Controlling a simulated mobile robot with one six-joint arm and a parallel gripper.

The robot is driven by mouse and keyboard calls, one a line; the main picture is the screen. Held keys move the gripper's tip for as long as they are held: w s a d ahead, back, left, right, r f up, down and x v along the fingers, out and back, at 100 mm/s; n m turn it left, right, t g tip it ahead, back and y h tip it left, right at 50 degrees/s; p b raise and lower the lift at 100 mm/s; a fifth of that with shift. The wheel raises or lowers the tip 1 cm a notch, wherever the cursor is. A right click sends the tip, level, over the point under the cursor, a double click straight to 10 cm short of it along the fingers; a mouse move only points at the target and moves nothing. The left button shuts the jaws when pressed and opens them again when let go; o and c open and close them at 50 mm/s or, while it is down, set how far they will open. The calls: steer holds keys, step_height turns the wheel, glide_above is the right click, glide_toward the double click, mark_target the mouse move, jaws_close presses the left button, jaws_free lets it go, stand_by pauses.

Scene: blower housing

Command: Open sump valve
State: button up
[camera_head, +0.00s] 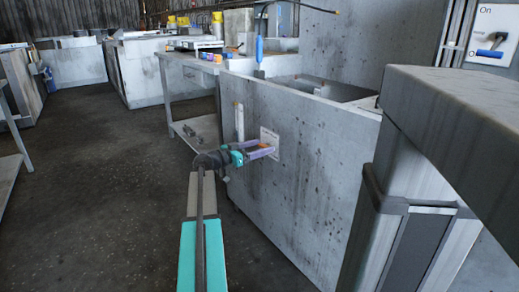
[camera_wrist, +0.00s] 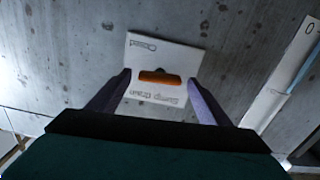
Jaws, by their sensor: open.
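The sump valve is a small orange handle (camera_wrist: 160,77) on a white plate (camera_wrist: 170,52) fixed to the grey concrete wall. In the wrist view the plate is upside down and reads "Sump Drain" and "Closed". The handle lies roughly crosswise in that view. My gripper (camera_wrist: 157,78) is open, with one purple finger on each side of the handle. I cannot tell whether either finger touches it. In the head view my gripper (camera_head: 272,147) reaches the plate (camera_head: 270,136) from the left, and its fingers cover much of the handle.
A pale vertical strip (camera_head: 239,121) is on the wall left of the plate; a white panel (camera_wrist: 285,80) shows at right in the wrist view. A large grey structure (camera_head: 460,115) stands near at right. A workbench (camera_head: 190,75) stands behind. The floor (camera_head: 90,190) at left is clear.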

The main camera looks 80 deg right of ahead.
steer(key=shift+c, duration=0.2)
steer(key=c, duration=1)
